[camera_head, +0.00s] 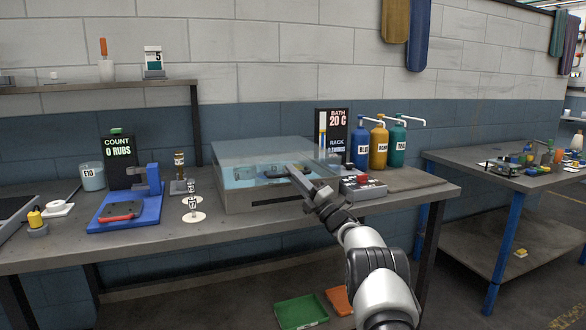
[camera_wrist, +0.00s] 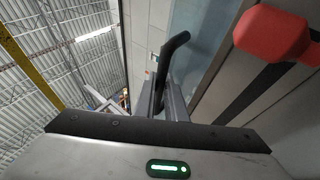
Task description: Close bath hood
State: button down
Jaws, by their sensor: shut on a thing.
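The bath (camera_head: 240,198) is a grey tank in the middle of the bench, with blue liquid seen through clear panels. Its clear hood (camera_head: 262,150) appears to lie low over the tank; I cannot tell if it is fully seated. My gripper (camera_head: 312,190) reaches in from the lower right to the front right of the bath. In the wrist view, my gripper (camera_wrist: 165,105) is shut on a black curved handle (camera_wrist: 174,55), which looks like the hood's handle. Its attachment to the hood is hidden by my gripper in the head view.
A blue stand (camera_head: 128,203) and white discs (camera_head: 194,216) are left of the bath.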

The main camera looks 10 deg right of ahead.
jog(key=shift+f, duration=0.7)
jog(key=c, duration=1.8)
grip_release()
jog(key=shift+s, duration=0.1)
jog(key=p+v, duration=0.2)
jog(key=v, duration=1.5)
jog(key=shift+s+d, duration=0.1)
jog(key=shift+s, duration=0.05)
